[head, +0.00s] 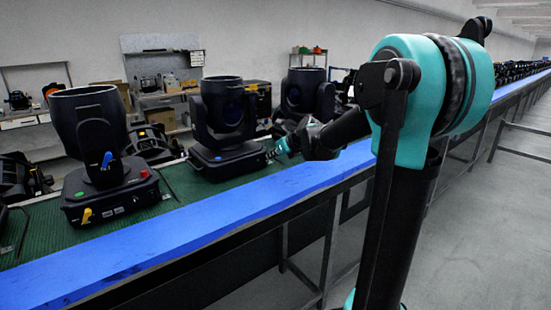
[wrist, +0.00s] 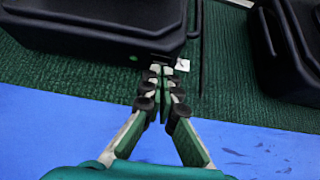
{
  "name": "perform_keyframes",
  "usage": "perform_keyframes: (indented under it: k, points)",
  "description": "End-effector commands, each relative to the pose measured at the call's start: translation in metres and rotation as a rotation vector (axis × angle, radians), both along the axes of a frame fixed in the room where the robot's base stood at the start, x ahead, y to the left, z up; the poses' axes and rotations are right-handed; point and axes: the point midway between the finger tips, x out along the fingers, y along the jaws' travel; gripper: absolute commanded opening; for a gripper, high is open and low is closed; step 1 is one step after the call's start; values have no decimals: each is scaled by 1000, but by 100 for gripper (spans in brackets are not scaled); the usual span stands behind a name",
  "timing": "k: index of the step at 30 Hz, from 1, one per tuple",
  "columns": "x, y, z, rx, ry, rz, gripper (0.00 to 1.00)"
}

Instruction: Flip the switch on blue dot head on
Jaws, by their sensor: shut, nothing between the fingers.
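The middle moving head (head: 222,120) is a black lamp on a wide base, standing on the green belt. A small bluish dot seems to sit on its base, but it is too small to be sure. My gripper (head: 272,153) is at the right end of that base. In the wrist view my gripper (wrist: 160,70) is shut and empty, its fingertips at the corner of a black base (wrist: 95,32). A small white part (wrist: 182,65) shows just right of the tips. I cannot tell if the tips touch the base, and the switch itself is not clear.
Another head (head: 305,95) stands beyond the middle one; a black base (wrist: 290,50) lies to the right in the wrist view. A blue rail (head: 150,245) edges the belt in front.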

Motion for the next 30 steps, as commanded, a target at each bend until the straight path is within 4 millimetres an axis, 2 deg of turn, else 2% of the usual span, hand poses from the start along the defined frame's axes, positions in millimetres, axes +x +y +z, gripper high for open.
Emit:
perform_keyframes:
  k: [8,14,23,30]
  points:
    - [0,0,0,0,0,0,0]
    - [14,11,9,0,0,3,0]
    - [13,9,9,1,0,1,0]
    - [13,9,18,1,0,1,0]
